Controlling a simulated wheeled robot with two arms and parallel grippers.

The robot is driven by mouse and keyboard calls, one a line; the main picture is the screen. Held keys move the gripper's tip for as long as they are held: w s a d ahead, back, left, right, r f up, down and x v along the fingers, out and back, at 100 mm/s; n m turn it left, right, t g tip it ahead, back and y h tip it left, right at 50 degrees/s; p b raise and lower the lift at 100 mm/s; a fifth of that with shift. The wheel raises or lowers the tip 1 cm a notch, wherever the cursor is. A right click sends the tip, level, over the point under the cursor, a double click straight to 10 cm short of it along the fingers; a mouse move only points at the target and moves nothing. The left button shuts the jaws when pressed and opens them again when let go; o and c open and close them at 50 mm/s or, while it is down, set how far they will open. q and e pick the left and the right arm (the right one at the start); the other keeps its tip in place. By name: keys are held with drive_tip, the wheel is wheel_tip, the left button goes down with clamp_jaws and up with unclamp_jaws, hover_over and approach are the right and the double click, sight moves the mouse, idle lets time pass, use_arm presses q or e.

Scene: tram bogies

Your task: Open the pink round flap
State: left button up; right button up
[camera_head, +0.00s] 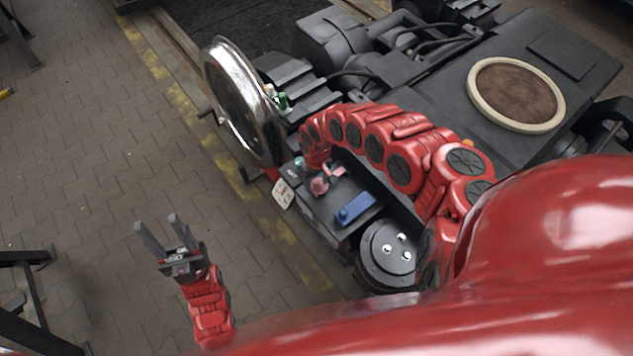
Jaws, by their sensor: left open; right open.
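A small pink round flap (319,186) sits on top of a dark box (322,222) beside the bogie. It looks closed, but it is too small to be sure. My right arm arches over from the right, and its wrist ends just above and behind the flap. My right gripper (308,170) is at that end, very close to the flap, open, its fingers hard to make out against the dark box. I cannot tell whether it touches the flap. My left gripper (156,222) is open and empty over the paved floor, well left of the box.
A blue block (355,208) sits on the box, right of the flap. A white label plate (283,194) hangs at the box's left edge. A large shiny wheel (240,98) stands behind. A black round unit (389,252) is in front.

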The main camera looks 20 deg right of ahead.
drive_tip(key=shift+d+f, duration=0.1)
drive_tip(key=shift+f, duration=0.1)
clamp_jaws()
idle(0.3)
idle(1.1)
